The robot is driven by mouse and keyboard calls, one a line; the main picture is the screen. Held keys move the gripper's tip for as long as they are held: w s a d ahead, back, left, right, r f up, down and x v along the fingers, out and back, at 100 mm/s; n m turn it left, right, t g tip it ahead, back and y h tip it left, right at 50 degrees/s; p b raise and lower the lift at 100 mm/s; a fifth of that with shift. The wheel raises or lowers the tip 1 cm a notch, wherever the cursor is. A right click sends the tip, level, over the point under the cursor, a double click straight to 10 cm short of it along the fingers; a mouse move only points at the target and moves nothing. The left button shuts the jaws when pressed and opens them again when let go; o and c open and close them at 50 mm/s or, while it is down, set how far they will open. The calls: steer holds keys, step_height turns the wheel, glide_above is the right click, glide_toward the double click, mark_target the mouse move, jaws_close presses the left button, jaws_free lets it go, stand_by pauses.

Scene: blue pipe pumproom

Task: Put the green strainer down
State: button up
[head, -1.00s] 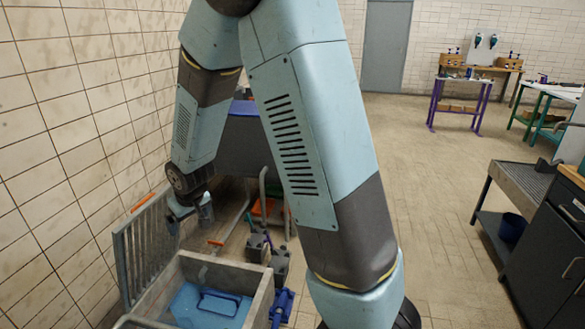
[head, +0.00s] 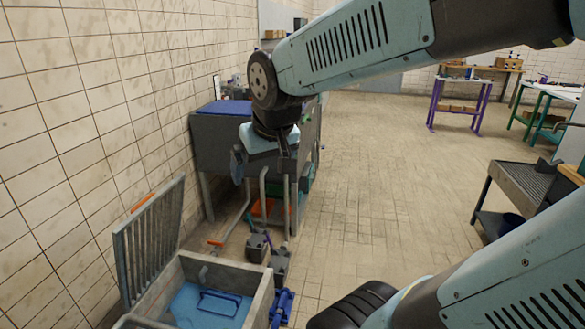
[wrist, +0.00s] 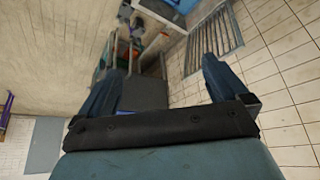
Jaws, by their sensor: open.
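My gripper (head: 265,172) is raised in front of the dark blue-topped bench by the left wall, pointing down. In the wrist view its two dark blue fingers (wrist: 160,75) stand wide apart with nothing between them. I cannot make out the green strainer for certain in either view.
An open concrete pit (head: 258,305) with a blue handled item (head: 205,302) inside lies at the lower left. Its raised grate (head: 150,240) leans by the tiled wall. Grey pump parts (head: 268,255) stand beside it. The floor (head: 370,180) to the right is clear.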

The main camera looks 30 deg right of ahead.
steer(key=s+d+r, duration=0.2)
steer(key=s+d, duration=0.1)
steer(key=s, duration=0.4)
steer(key=shift+s+m, duration=0.15)
steer(key=shift+m, duration=0.25)
